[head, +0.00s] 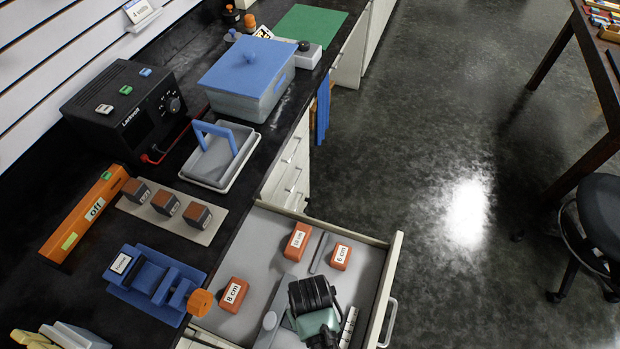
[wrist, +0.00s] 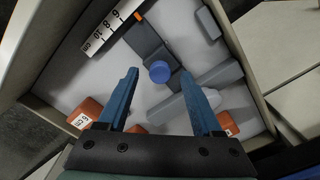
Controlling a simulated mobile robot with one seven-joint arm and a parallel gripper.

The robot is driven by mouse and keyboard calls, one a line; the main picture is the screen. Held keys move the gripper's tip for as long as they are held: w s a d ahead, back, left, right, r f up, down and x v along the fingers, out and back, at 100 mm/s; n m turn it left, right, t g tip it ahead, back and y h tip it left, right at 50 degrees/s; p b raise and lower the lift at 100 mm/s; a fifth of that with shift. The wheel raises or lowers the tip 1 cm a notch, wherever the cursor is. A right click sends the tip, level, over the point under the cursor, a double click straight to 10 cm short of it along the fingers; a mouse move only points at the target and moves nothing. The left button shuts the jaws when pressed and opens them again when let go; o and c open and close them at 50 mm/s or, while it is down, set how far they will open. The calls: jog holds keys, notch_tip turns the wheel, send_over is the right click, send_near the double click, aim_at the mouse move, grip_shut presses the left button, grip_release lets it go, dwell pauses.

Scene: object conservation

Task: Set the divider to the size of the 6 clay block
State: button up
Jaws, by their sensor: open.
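The orange 6 cm clay block (head: 341,256) lies at the far right corner of the open drawer. It also shows at the lower left of the wrist view (wrist: 88,115). A dark grey slide with a blue round knob (wrist: 158,72), which looks like the divider, lies on the drawer floor. My gripper (wrist: 160,74) is open and empty, its blue fingers on either side of the knob in the picture. The gap in height is hard to judge. In the head view my gripper (head: 315,296) is over the drawer's near part and hides what is below.
Blocks marked 8 cm (head: 233,294) and 10 cm (head: 298,241) also lie in the drawer. A white ruler (wrist: 105,27) lies there too. Drawer walls (head: 390,275) surround the space. A blue clamp (head: 155,283) and dark-topped blocks (head: 166,203) stand on the bench.

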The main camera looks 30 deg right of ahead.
jog(key=shift+f, duration=0.65)
grip_shut()
jog(key=shift+w, duration=0.1)
dwell(0.9)
